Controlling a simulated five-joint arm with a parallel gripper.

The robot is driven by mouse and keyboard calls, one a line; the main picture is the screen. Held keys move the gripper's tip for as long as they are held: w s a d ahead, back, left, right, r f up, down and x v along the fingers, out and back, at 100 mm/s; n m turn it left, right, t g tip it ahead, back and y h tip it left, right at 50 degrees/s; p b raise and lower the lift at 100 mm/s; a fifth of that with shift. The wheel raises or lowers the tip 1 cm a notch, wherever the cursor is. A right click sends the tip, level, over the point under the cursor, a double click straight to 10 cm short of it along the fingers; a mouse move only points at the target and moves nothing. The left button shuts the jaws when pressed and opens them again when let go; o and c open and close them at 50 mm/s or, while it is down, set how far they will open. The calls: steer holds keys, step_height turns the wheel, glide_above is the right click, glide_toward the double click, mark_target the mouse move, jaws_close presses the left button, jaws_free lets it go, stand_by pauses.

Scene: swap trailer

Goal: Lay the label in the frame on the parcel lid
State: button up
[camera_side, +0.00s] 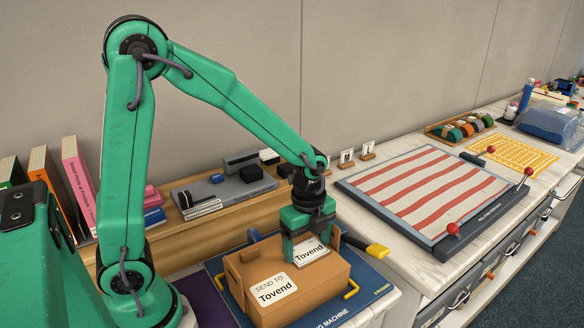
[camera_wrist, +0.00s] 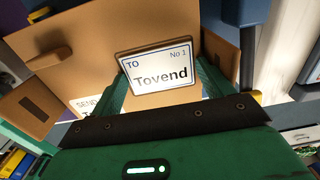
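The label (camera_side: 311,251) is a white card with a blue border reading "Tovend". In the wrist view the label (camera_wrist: 160,72) also reads "TO" and "No 1", and has a brown edge. My gripper (camera_side: 306,240) points down over the brown parcel (camera_side: 252,272). In the wrist view my gripper's fingers (camera_wrist: 161,80) are against the label's left and right ends. The label is over the right part of the lid, at or very close to its surface. I cannot tell whether it touches. The frame on the lid is not clearly seen; the label and gripper cover that area.
The parcel also bears a "SEND TO Tovend" sticker (camera_side: 274,290). It stands on a blue machine base (camera_side: 365,290) with yellow handles. A yellow-tipped lever (camera_side: 376,250) sticks out at the right. A red-and-white striped board (camera_side: 425,190) lies farther right. Books (camera_side: 78,185) stand at left.

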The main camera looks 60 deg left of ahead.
mark_target(305, 252)
steer(key=shift+s+f, duration=0.25)
steer(key=shift+f, duration=0.3)
step_height(305, 252, up, 13)
stand_by(0.5)
steer(key=shift+r, duration=0.1)
stand_by(0.4)
steer(key=s+a+r+n+t, duration=0.1)
steer(key=s+r+n+t, duration=0.1)
steer(key=s+n, duration=0.4)
steer(key=s+a+r+n+t, duration=0.2)
steer(key=s+n, duration=0.4)
steer(key=n, duration=0.6)
steer(key=shift+a+t, duration=0.25)
steer(key=shift+t, duration=0.45)
steer(key=shift+c, duration=0.3)
